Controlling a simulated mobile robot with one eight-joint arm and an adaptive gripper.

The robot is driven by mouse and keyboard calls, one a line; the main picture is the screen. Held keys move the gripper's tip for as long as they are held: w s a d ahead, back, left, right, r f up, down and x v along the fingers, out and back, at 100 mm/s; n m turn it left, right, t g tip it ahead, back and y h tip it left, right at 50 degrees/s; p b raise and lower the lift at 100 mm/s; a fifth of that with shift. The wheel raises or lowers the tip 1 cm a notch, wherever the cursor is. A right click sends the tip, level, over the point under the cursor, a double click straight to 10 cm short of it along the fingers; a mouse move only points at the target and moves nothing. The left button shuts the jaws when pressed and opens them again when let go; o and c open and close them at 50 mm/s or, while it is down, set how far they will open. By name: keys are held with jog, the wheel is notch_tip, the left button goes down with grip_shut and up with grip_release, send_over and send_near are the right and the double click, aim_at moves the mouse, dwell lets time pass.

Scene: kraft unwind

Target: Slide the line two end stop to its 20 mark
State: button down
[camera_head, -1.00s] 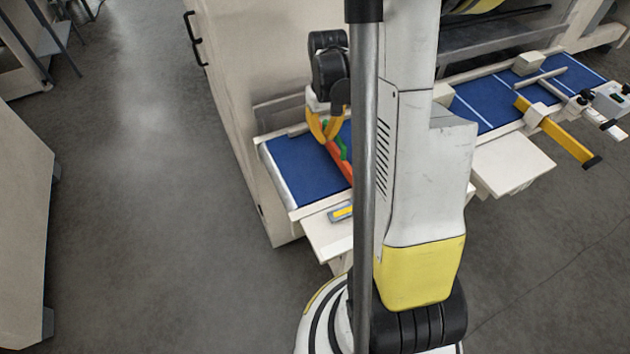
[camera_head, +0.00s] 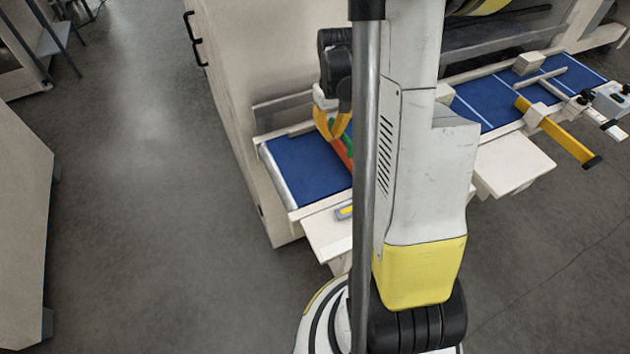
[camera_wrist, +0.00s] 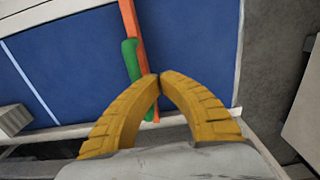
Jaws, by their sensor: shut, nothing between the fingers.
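An orange-red bar (camera_wrist: 133,18) with a green grip (camera_wrist: 131,62) lies across the blue belt; it looks like the end stop. In the head view the bar (camera_head: 342,153) is partly hidden behind my own arm and a grey pole. My gripper (camera_wrist: 160,78) has its yellow fingers shut, tips together and empty. The fingertips are just right of the green grip in the wrist view, touching or nearly so. In the head view my gripper (camera_head: 332,128) is at the bar's far end. No scale or 20 mark is readable.
The blue belt (camera_head: 300,168) is bare left of the bar. A yellow bar in a cream block (camera_head: 560,132) and a grey sensor box (camera_head: 609,99) stand at the right. A small grey and yellow item (camera_head: 344,212) lies on a side shelf. A cream cabinet stands behind.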

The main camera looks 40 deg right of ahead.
jog(key=shift+s+d+b, duration=0.15)
jog(key=shift+s+d, duration=0.2)
jog(key=shift+d, duration=0.85)
jog(key=shift+s+d+b, duration=0.1)
jog(key=shift+s+d, duration=0.2)
jog(key=shift+d, duration=0.9)
jog(key=shift+s+d+b, duration=0.15)
jog(key=shift+s+d, duration=0.2)
jog(key=shift+d, duration=0.85)
dwell(0.3)
jog(key=shift+w+a, duration=0.25)
jog(key=shift+a, duration=0.7)
notch_tip(320, 180, up, 9)
jog(key=p, duration=0.5)
jog(key=shift+a, duration=0.1)
dwell(0.3)
